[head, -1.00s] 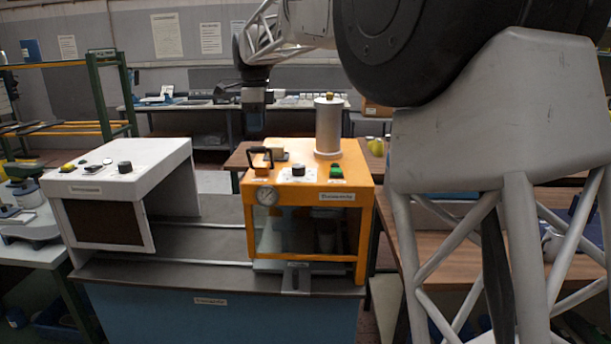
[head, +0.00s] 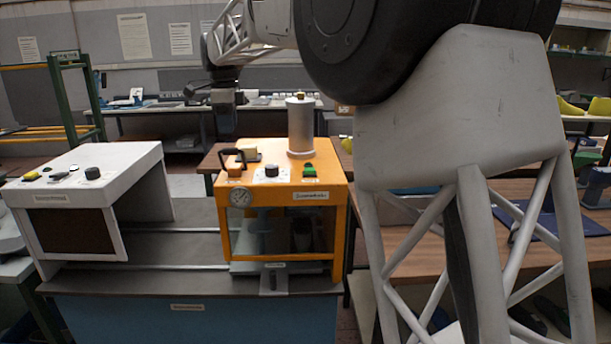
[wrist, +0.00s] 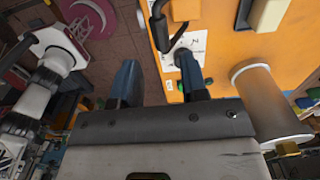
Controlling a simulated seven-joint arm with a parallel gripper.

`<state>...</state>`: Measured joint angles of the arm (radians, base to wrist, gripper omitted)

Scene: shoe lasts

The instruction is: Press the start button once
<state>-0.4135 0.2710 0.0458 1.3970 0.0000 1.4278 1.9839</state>
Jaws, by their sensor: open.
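The orange machine (head: 322,225) stands on the grey bench in the head view. Its top carries a green button (head: 309,171), a black knob on a white plate (head: 271,172) and a black handle on an orange block (head: 235,165). I cannot read which control is marked start. My gripper (head: 224,122) hangs above and behind the machine's left rear corner, apart from it. In the wrist view my gripper (wrist: 158,60) has its two blue fingers spread, with nothing between them. The right finger overlaps the white plate and partly hides the controls there.
A grey cylinder (head: 301,125) rises from the orange machine's top, beside the controls. A pale block (head: 248,153) lies behind the handle. A white machine (head: 85,190) with its own knobs stands left.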

